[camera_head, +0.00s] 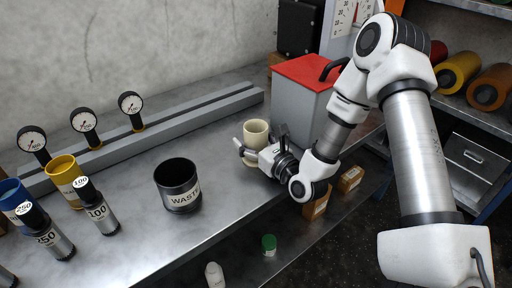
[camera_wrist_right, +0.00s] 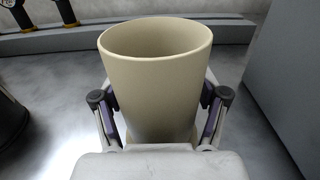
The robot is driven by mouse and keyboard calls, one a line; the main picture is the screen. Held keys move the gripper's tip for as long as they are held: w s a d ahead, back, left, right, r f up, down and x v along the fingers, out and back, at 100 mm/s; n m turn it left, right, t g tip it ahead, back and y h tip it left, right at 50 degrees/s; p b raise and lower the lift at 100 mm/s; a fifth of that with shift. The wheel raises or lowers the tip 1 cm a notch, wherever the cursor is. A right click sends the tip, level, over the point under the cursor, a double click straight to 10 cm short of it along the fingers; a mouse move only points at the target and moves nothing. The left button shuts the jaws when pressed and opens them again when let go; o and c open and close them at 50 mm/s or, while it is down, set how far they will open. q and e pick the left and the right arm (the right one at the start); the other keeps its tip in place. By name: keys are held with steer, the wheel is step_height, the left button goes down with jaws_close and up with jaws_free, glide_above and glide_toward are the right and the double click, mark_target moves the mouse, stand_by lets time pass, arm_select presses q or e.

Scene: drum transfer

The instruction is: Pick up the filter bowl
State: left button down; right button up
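The filter bowl looks to be the beige, slightly tapered cup (camera_head: 257,137) standing upright on the grey metal bench; it fills the middle of the right wrist view (camera_wrist_right: 155,85). My right gripper (camera_head: 261,141) reaches in low from the right, with one finger on each side of the cup. In the wrist view its fingertips (camera_wrist_right: 160,98) flank the cup's walls and lean outward. A small gap shows beside the cup in the head view, so the gripper looks open around it. The cup's lower part is hidden behind the gripper body. My left gripper is not in view.
A black WASTE bin (camera_head: 178,186) stands left of the cup. A grey box with a red lid (camera_head: 306,82) stands close behind on the right. Grey rails (camera_head: 150,139) and several gauges run along the back. Labelled cylinders (camera_head: 97,210) stand at the left.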

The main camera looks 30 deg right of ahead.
jaws_close()
steer(key=shift+r, duration=0.15)
